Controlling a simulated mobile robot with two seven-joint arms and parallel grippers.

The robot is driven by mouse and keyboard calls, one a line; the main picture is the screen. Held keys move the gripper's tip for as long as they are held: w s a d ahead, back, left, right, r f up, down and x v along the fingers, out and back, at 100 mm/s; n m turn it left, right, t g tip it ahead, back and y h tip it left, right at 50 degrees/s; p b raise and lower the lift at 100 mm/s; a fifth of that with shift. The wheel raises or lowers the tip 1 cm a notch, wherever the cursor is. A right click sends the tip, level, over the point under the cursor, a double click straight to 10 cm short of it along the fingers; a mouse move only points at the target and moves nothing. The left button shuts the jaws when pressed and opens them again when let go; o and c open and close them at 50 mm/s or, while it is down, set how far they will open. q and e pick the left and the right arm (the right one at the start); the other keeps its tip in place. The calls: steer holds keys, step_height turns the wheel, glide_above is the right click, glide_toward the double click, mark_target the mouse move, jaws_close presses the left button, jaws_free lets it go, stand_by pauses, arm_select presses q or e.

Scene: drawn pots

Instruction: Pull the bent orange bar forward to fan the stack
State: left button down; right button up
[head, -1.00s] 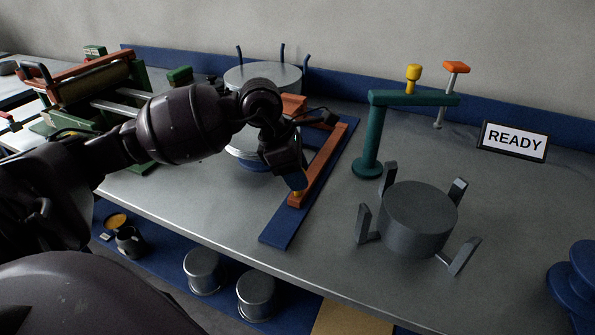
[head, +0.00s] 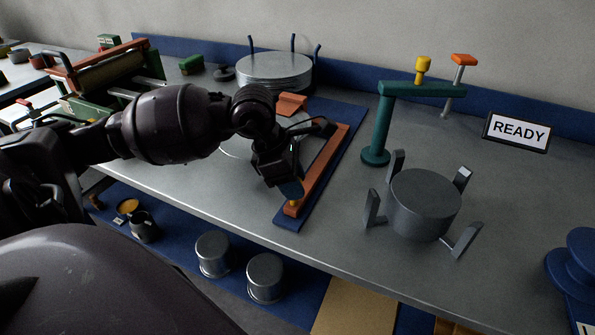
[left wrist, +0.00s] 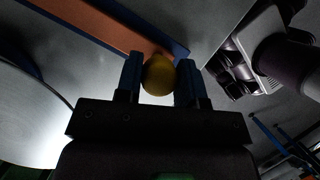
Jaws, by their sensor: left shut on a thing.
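The bent orange bar (head: 325,165) lies along a blue base strip (head: 350,125) on the bench. Its near end carries a yellow knob (head: 292,203). My left gripper (head: 290,188) is at that near end, shut on the knob. In the left wrist view the yellow knob (left wrist: 158,75) sits between the two fingers, with the orange bar (left wrist: 105,25) behind it. Round pale metal sheets (head: 235,150) lie left of the bar, partly hidden by my arm. A stack of metal discs (head: 275,72) stands behind between blue posts. My right gripper is not in view.
A teal post with an arm (head: 378,130) and a grey pot body with upright jaws (head: 423,205) stand right of the bar. A READY sign (head: 517,132) is at the back right. A green roller machine (head: 115,90) is at the left. Pots (head: 265,278) sit below the front edge.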

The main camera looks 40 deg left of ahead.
arm_select(q)
steer(key=shift+s+d, duration=0.1)
steer(key=shift+s, duration=0.05)
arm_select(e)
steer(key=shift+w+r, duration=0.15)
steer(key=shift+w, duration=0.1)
arm_select(q)
steer(key=c, duration=0.8)
jaws_free()
steer(key=shift+s, duration=0.15)
steer(key=shift+o, duration=0.2)
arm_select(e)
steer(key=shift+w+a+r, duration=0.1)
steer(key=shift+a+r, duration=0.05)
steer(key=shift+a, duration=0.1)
arm_select(q)
steer(key=shift+r, duration=0.1)
steer(key=shift+r, duration=0.25)
steer(key=p+v, duration=0.1)
steer(key=v, duration=0.9)
steer(key=shift+p, duration=0.35)
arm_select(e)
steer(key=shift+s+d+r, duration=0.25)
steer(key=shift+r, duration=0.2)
